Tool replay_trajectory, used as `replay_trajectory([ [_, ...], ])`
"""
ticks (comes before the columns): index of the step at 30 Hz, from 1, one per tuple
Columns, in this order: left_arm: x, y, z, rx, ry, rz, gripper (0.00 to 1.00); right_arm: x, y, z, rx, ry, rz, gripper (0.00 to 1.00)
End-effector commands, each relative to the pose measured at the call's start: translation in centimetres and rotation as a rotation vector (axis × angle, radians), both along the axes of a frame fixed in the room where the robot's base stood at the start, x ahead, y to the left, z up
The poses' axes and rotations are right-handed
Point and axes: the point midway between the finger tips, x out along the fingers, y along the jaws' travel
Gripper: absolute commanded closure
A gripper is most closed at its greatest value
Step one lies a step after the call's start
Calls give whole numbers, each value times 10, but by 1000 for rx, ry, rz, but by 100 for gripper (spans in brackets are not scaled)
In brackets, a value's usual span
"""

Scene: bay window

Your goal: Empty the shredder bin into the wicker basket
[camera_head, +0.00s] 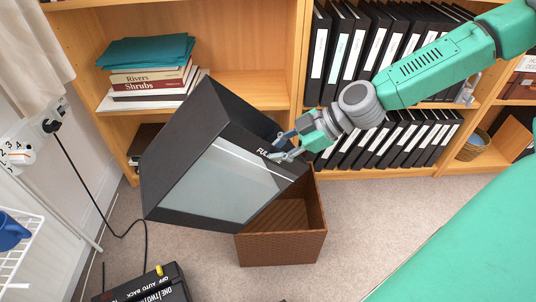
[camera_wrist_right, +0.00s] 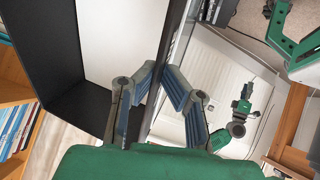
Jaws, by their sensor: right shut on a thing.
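The shredder bin (camera_head: 215,175), a black box with a pale see-through front panel, is tipped steeply in the middle of the head view. My right gripper (camera_head: 284,147) is shut on its upper right rim, near the word "FULL". In the right wrist view the fingers (camera_wrist_right: 158,82) pinch the bin's wall (camera_wrist_right: 175,50) between them. The brown wicker basket (camera_head: 280,249) stands on the carpet below and right of the bin. The bin's lower right side hangs over the basket and hides part of it. No paper shows. My left gripper is not identifiable.
The black shredder head (camera_head: 145,285) with a yellow switch lies at the lower left, with a cable running to the wall socket. Wooden shelves (camera_head: 250,90) with books and black binders stand behind. A white wire rack (camera_head: 15,245) is at the left. Carpet (camera_head: 380,215) right of the basket is clear.

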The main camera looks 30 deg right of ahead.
Motion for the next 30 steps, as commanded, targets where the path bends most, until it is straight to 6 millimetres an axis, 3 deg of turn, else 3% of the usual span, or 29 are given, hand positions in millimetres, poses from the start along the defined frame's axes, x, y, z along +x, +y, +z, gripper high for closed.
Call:
replay_trajectory([
  [15, 0, 0, 0, 0, 0, 0, 70, 1, 1, 2, 2, -6, 1, 100],
  [30, 0, 0, -12, 0, 0, 0, 70, 0, -5, -14, 105, -23, 1, 100],
])
